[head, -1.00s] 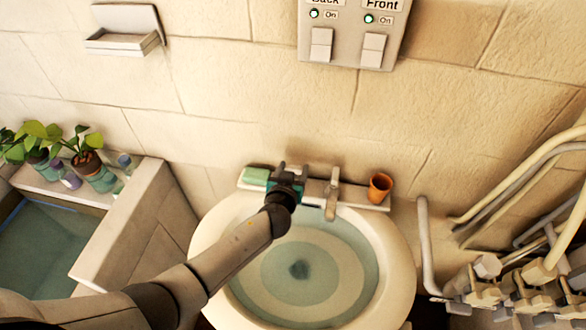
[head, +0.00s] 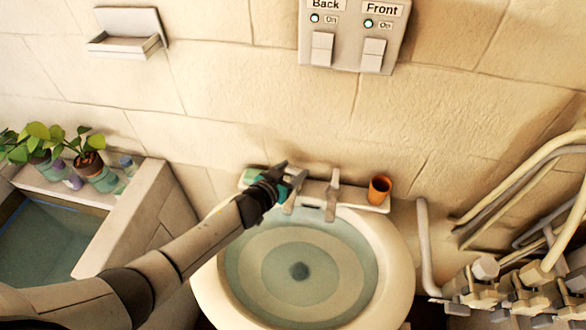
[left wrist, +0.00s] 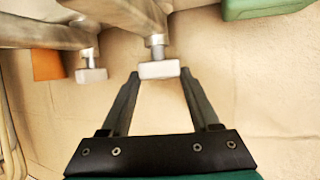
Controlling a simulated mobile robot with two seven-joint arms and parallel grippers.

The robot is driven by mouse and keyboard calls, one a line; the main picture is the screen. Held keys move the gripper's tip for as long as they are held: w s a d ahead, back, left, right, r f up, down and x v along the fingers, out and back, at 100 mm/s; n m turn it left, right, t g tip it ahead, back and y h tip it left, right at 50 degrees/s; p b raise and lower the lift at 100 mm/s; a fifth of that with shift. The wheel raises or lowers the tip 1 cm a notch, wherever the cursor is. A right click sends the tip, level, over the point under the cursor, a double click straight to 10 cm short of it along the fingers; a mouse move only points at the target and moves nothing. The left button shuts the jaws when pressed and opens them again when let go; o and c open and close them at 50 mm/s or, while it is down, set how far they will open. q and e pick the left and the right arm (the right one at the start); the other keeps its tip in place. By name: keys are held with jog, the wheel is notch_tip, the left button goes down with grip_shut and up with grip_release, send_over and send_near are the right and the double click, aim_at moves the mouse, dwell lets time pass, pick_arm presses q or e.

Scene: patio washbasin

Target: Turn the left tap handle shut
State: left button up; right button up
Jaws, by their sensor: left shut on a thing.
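The left tap (head: 289,206) stands at the back of the round white basin (head: 398,272), beside the right tap (head: 333,190). My left gripper (head: 290,172) is at the top of the left tap and hides much of it in the head view. In the left wrist view the pale block of the left tap handle (left wrist: 158,69) sits between the two fingertips of my left gripper (left wrist: 159,75), which is shut on it. The right tap's handle (left wrist: 90,76) shows to its left. My right gripper is not in view.
A green soap bar (head: 250,175) lies just left of my left gripper on the basin's back ledge. An orange cup (head: 380,189) stands right of the right tap. Pipes (head: 520,180) run at the far right. A wall panel with switches (head: 350,35) hangs above.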

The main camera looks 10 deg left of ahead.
pick_arm(q)
jog(key=shift+w+a+m+g+h, duration=0.15)
jog(key=shift+a+m+g+h, duration=0.15)
jog(key=shift+m+g+h, duration=0.5)
jog(key=shift+a+m+h, duration=0.1)
jog(key=shift+m+h, duration=0.6)
jog(key=shift+w+f+m+g+h+b, duration=0.1)
jog(key=shift+w+m+g+h+b, duration=0.05)
jog(key=shift+m+g+h+b, duration=0.6)
jog(key=m+g+h+b, duration=0.1)
jog(key=m+g+b, duration=0.1)
jog(key=b, duration=0.3)
jog(key=m+g+h+b, duration=0.2)
jog(key=m+g+b, duration=0.1)
jog(key=b, duration=0.2)
jog(key=m+g+h+b, duration=0.1)
jog(key=m+g+b, duration=0.1)
jog(key=b, duration=0.3)
jog(key=shift+w+a+f+m+h, duration=0.15)
jog(key=shift+w+m+h, duration=0.1)
jog(key=shift+w+m, duration=0.1)
jog(key=shift+s+m+g+b, duration=0.1)
jog(key=shift+m+g+b, duration=0.45)
jog(key=shift+b, duration=0.6)
jog(key=shift+r, duration=0.2)
jog(key=o, duration=1.4)
jog(key=shift+c, duration=0.2)
